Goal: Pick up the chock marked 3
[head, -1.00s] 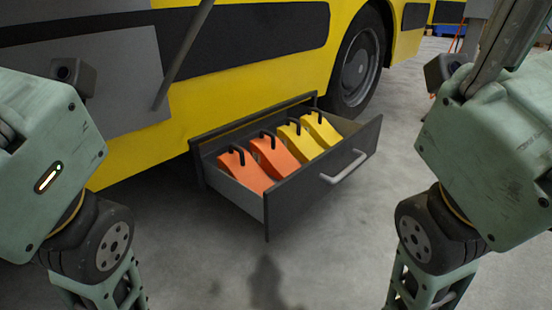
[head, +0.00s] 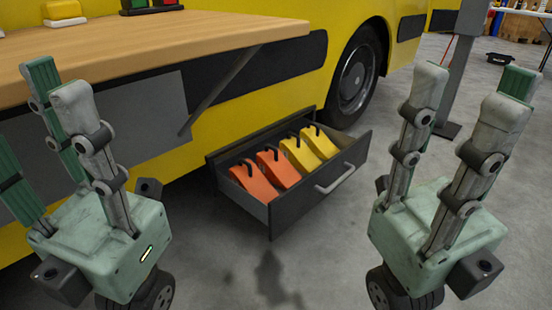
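Several wedge chocks with black handles sit in a row in an open grey drawer (head: 283,213) low on the yellow vehicle's side. Two are orange, the left one (head: 253,182) and the one beside it (head: 279,169). Two are yellow, one (head: 299,155) and the rightmost one (head: 320,143). No number can be read on any of them. My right gripper (head: 468,98) is open and empty, fingers up, right of the drawer in the picture. My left gripper (head: 54,95) is also open and empty, fingers up, at the left, in front of the wooden worktop.
A wooden worktop (head: 180,52) juts from the vehicle above and left of the drawer, on a slanted brace (head: 222,88). A yellow object (head: 63,10) and a dark tray with coloured items (head: 150,8) stand on it. A grey post (head: 460,75) stands at right. Floor before the drawer is clear.

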